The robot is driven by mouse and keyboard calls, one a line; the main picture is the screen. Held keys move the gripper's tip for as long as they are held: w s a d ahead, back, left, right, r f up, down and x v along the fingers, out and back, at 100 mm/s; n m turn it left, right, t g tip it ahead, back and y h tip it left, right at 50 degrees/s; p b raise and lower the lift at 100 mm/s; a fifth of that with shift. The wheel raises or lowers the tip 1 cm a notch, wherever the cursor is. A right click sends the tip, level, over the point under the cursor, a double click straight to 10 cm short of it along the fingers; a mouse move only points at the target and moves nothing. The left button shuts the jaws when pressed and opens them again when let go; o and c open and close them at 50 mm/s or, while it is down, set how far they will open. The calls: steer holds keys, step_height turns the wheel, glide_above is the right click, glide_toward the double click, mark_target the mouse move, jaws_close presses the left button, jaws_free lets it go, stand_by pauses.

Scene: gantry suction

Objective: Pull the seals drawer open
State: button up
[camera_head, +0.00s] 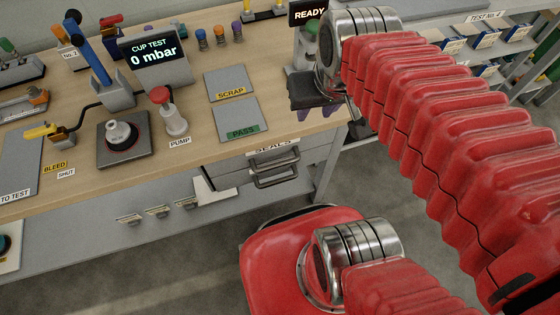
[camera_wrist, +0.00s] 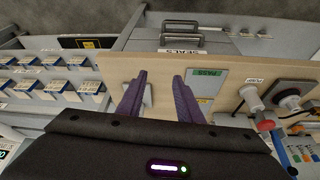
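The seals drawer (camera_head: 232,174) is under the bench's front edge at the right, below a SEALS label. In the wrist view the drawer handle (camera_wrist: 182,39) shows near the top, beyond my fingertips. My gripper (camera_head: 317,113) is above the bench's right end, to the right of and higher than the drawer. In the wrist view my gripper (camera_wrist: 159,76) has its two purple fingers well apart, with nothing held between them. Neither finger touches the handle.
The PASS plate (camera_head: 237,122) and SCRAP plate (camera_head: 225,87) lie on the bench left of my gripper. The red-topped pump knob (camera_head: 170,112) and cup-test display (camera_head: 155,58) stand farther left. A rack of small boxes (camera_head: 487,40) is at the right. Floor before the drawer is clear.

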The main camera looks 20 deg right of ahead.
steer(key=d+f+m+g, duration=0.2)
steer(key=d+f+g, duration=0.1)
steer(key=d+f, duration=0.3)
steer(key=m+t+y, duration=0.4)
steer(key=m+y, duration=0.3)
steer(key=y, duration=0.8)
glide_toward(289, 163)
steer(key=shift+s+d, duration=0.15)
steer(key=shift+d, duration=0.35)
steer(key=x, duration=1.4)
steer(key=shift+s+r, duration=0.1)
